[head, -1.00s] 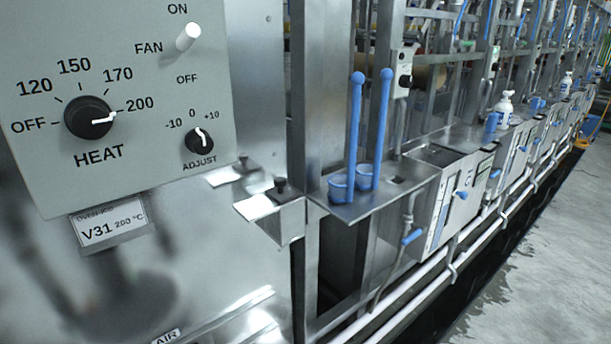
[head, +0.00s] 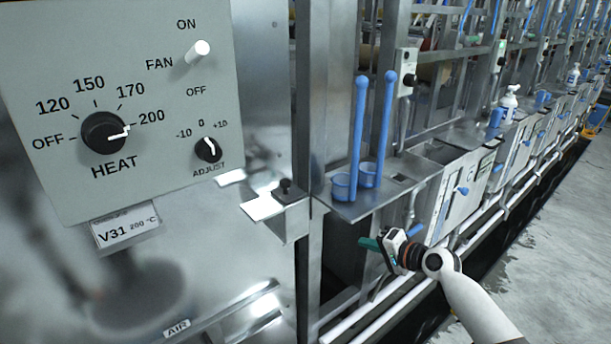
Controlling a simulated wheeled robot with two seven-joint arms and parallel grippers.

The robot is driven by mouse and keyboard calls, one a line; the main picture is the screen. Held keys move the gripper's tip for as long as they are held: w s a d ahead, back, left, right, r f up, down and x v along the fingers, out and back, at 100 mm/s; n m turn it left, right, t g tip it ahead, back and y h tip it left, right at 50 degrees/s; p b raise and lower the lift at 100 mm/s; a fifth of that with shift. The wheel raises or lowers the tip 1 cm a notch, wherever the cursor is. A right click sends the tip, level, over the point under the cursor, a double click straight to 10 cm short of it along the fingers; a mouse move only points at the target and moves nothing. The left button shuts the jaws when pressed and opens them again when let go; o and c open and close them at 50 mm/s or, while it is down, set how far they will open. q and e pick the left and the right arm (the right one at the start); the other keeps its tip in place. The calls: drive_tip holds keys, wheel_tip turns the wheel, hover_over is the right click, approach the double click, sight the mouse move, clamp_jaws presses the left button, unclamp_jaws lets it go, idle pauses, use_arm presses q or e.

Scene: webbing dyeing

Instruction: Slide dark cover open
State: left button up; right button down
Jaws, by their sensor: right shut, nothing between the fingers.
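A dark rectangular panel (head: 440,151) lies in the metal top of the nearest tank unit, right of the blue ladles. I cannot tell whether it is the dark cover or an opening. My right gripper (head: 367,243) has come in from the lower right. Its green-tipped fingers point left and are shut with nothing between them. It hangs in front of and below the metal shelf, apart from the dark panel. My left gripper is not in view.
Two long-handled blue ladles (head: 359,130) stand on the metal shelf (head: 365,207). A heat control panel (head: 185,100) fills the upper left. White pipes (head: 400,302) run low along the units. Open wet floor (head: 545,255) lies to the right.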

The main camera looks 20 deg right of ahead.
sight(288, 187)
drive_tip(key=s+a+r+y, duration=0.1)
drive_tip(key=a+r+y, duration=0.1)
drive_tip(key=r, duration=0.7)
drive_tip(key=s+a+r+n+y, duration=0.1)
drive_tip(key=a+r+y, duration=0.1)
drive_tip(key=r, duration=0.7)
drive_tip(key=shift+a+r+y+p, duration=0.2)
drive_tip(key=shift+a+y+p, duration=0.1)
drive_tip(key=shift+y+p, duration=0.1)
drive_tip(key=s+a+p+x, duration=0.1)
drive_tip(key=p+x, duration=0.4)
drive_tip(key=x, duration=0.8)
drive_tip(key=shift+s+a+p, duration=0.3)
drive_tip(key=shift+a, duration=0.15)
